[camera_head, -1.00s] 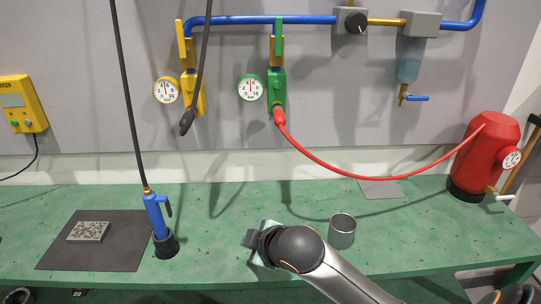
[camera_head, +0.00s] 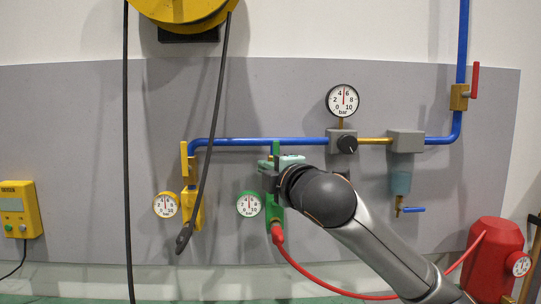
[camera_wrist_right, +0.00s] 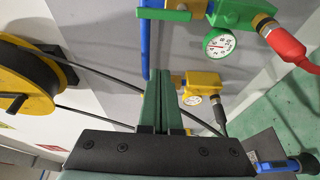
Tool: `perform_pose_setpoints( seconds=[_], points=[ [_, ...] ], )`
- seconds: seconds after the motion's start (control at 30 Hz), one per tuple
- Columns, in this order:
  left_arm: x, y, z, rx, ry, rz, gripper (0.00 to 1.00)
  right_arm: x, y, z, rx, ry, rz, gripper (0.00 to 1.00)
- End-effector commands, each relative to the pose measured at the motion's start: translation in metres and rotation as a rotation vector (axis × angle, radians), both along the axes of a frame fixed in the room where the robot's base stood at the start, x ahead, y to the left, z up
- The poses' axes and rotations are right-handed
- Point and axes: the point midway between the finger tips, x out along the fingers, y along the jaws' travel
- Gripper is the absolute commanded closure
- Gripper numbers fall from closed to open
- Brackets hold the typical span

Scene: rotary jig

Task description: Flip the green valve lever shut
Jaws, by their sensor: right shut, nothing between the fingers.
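The green valve lever (camera_head: 276,147) points upward in line with its green valve body (camera_head: 270,210) below the blue pipe. My right gripper (camera_head: 265,165) is in front of the lever's lower part and hides it in the head view. In the right wrist view the green lever (camera_wrist_right: 165,14) is at the top edge, beyond the fingertips. There the dark green fingers of my right gripper (camera_wrist_right: 161,75) are shut together with nothing between them. My left gripper is not in view.
A yellow valve (camera_head: 197,208) with a hanging black hose (camera_head: 213,140) is just left of the green valve. A red hose (camera_head: 325,287) runs from the green valve to a red tank (camera_head: 492,258). A gauge (camera_head: 249,205) sits left of the green valve.

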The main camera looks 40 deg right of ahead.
Motion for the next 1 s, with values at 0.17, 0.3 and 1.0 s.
perform_pose_setpoints(
  seconds=[0.17, 0.3, 1.0],
  points=[
    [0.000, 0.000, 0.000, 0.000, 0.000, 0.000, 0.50, -0.004, -0.006, 0.015, -0.021, -0.021, -0.011, 1.00],
    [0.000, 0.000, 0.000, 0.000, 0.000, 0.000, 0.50, -0.004, -0.006, 0.015, -0.021, -0.021, -0.011, 1.00],
    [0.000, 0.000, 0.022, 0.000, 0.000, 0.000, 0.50, 0.071, -0.022, 0.017, -0.017, -0.019, -0.011, 1.00]
  ],
)
